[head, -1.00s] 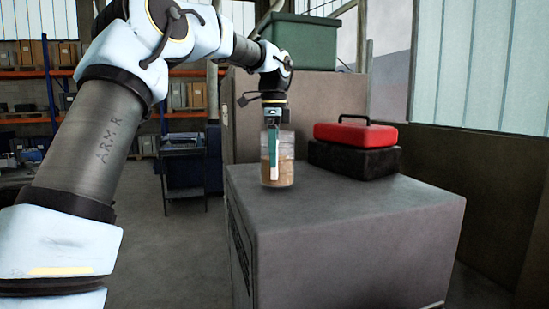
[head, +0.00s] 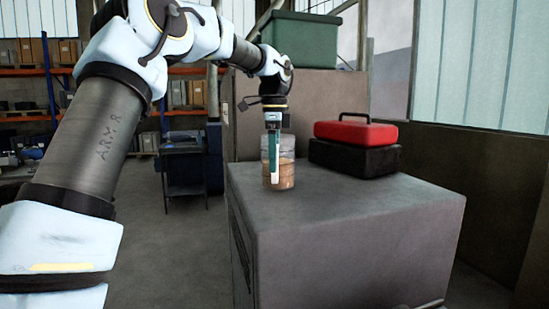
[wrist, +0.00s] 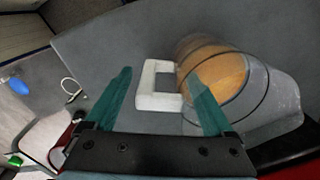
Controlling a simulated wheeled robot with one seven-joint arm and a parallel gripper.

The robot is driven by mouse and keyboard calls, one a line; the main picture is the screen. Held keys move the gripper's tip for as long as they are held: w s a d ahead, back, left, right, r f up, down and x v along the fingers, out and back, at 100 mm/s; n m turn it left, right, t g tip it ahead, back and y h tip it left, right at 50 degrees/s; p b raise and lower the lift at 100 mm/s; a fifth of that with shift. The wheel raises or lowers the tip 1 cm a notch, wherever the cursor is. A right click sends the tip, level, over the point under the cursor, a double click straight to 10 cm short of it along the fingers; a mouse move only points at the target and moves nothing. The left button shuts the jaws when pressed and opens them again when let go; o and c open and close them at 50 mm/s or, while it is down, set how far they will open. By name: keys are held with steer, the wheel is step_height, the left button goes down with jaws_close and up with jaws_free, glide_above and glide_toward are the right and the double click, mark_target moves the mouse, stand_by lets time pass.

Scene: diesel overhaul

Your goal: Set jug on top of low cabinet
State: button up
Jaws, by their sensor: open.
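The jug (head: 284,170) is a clear vessel with brown contents and stands upright on the grey top of the low cabinet (head: 350,215), near its left edge. In the wrist view the jug (wrist: 222,75) has a white handle (wrist: 150,85) on its left side. My gripper (head: 275,178) is in front of the jug in the head view. In the wrist view my gripper (wrist: 165,95) has its two green fingers spread apart, with the right finger overlapping the jug near the handle. Whether a finger touches the jug cannot be told.
A red case (head: 355,133) on a black case (head: 352,158) sits behind the jug on the right. A taller cabinet (head: 310,100) with a green box (head: 300,40) stands behind. The front and right of the cabinet top are clear.

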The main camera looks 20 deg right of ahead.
step_height(320, 180, up, 12)
steer(key=shift+r, duration=0.1)
stand_by(0.5)
steer(key=shift+s, duration=0.1)
